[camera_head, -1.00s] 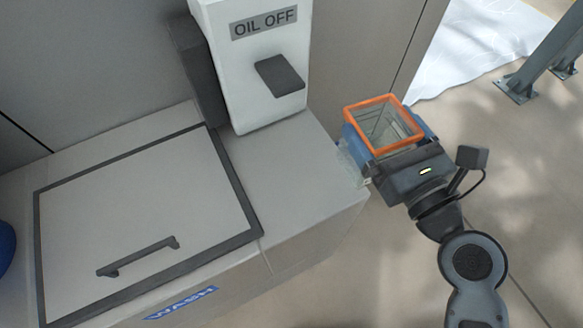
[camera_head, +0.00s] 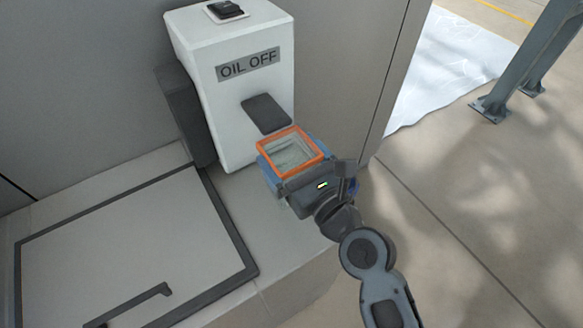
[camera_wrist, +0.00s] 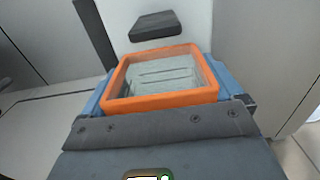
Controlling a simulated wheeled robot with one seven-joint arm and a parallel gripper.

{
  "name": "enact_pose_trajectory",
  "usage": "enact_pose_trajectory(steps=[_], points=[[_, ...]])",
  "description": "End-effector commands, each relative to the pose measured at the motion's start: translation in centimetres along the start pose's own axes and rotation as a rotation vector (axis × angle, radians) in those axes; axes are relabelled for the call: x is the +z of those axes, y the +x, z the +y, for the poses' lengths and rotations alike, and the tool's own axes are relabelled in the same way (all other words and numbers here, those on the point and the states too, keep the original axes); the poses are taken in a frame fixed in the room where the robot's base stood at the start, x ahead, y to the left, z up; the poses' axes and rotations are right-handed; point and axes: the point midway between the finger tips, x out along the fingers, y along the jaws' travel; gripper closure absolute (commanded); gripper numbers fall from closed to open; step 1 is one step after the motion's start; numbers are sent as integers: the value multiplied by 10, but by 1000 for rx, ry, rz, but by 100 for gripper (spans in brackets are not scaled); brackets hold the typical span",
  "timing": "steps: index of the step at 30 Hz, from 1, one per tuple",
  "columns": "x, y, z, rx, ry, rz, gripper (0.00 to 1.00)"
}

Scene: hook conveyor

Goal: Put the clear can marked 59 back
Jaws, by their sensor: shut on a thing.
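A clear square can with an orange rim (camera_head: 291,151) is held upright in my gripper (camera_head: 290,166). In the wrist view the can (camera_wrist: 160,78) sits between the blue finger pads of my gripper (camera_wrist: 157,95), its open top facing up. It looks empty. No number shows on it, and its lower part is hidden by the gripper. The can is just in front of a white dispenser labelled OIL OFF (camera_head: 232,85), near and below its dark grey lever (camera_head: 266,114).
The dispenser stands on a light grey counter with a dark-framed lid (camera_head: 130,240) and handle (camera_head: 128,303) at left. A cabinet wall rises behind. Open floor lies at right, with a white sheet (camera_head: 445,65) and a grey metal post (camera_head: 530,60).

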Motion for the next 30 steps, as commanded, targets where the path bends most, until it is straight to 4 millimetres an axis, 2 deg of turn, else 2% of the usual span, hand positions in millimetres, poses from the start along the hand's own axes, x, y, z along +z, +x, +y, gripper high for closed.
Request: enact_pose_trajectory(steps=[3, 7, 21, 22, 24, 30], points=[[-21, 0, 0, 0, 2, 2, 88], [-37, 0, 0, 1, 1, 1, 88], [-43, 0, 0, -1, 1, 1, 88], [-42, 0, 0, -1, 1, 1, 5], [-42, 0, 0, -1, 1, 1, 0], [-41, 0, 0, -1, 1, 1, 0]])
